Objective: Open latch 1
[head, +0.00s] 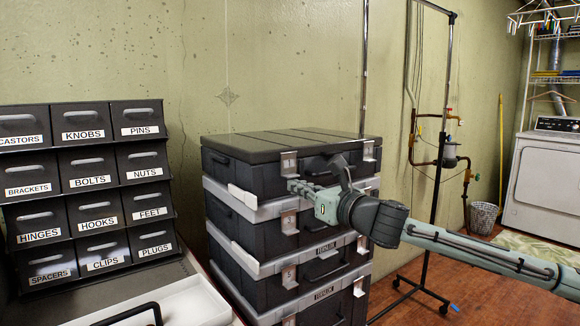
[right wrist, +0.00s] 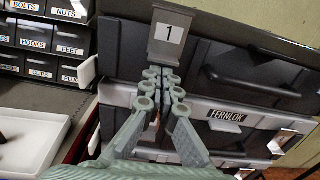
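Latch 1 (head: 289,163) is a grey metal plate on the front of the top black case (head: 240,172). In the right wrist view the latch (right wrist: 169,38) carries a "1" label and looks closed against the case. My right gripper (head: 296,187) comes in from the right in front of the case stack. In the right wrist view its fingertips (right wrist: 161,73) are together at the latch's lower edge; I cannot tell whether they touch it. Nothing is visible between the fingers. A second latch (head: 369,150) sits right of it, beyond my gripper. My left gripper is not in view.
More black cases with grey trim (head: 262,268) are stacked below. A labelled drawer rack (head: 88,190) and a white tray (head: 180,303) stand at the left. A metal garment rack (head: 437,150) stands behind my right arm. Open floor lies at the right.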

